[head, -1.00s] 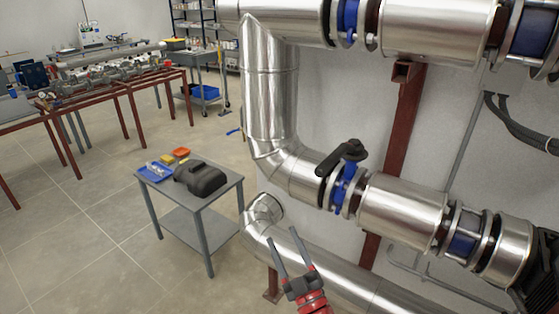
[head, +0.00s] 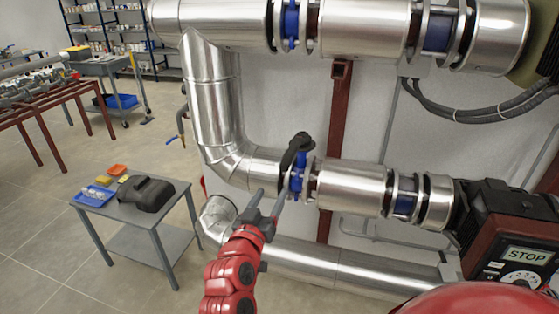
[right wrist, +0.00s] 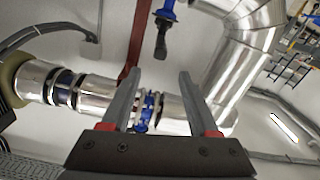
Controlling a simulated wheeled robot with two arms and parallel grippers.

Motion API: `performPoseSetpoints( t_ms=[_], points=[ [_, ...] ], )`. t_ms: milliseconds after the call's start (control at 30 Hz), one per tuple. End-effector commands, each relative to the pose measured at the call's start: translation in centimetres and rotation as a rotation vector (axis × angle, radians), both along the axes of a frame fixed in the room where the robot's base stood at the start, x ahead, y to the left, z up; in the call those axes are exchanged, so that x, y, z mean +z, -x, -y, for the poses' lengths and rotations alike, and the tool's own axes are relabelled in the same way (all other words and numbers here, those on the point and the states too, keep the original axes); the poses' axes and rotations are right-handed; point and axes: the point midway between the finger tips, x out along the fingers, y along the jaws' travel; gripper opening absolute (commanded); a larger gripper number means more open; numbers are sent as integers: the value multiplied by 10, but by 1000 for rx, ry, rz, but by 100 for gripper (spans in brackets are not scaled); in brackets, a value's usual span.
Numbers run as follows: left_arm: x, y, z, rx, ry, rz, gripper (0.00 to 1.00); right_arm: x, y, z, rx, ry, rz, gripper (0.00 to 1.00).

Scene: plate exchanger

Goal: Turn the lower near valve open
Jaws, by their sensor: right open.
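The lower valve has a black lever handle (head: 297,148) and a blue body (head: 297,180) between flanges on the lower silver pipe run. My right gripper (head: 271,194) is open and empty, just left of and below this valve in the head view. The fingers overlap the pipe there; I see no clear contact with the lever. In the right wrist view, which looks upside down, the black lever (right wrist: 162,42) shows at the top, beyond the open fingers (right wrist: 160,75). My left gripper is not in view.
An upper pipe (head: 365,25) with another blue valve (head: 290,25) runs above. A pump control panel reading STOP (head: 525,255) stands at the right. Floor lies open at the left.

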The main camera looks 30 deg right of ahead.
Motion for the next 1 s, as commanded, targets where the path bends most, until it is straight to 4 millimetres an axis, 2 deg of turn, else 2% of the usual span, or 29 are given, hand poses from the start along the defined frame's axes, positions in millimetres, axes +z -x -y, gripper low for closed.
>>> performPoseSetpoints(
  t_ms=[133,500,700,1000],
  points=[
    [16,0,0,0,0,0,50,5,-20,27,-5,-1,0,61],
    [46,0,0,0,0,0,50,5,-77,92,-2,1,-3,61],
    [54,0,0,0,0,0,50,2,-95,112,1,0,-1,61],
    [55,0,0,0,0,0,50,1,-102,118,6,2,3,61]
  ],
)
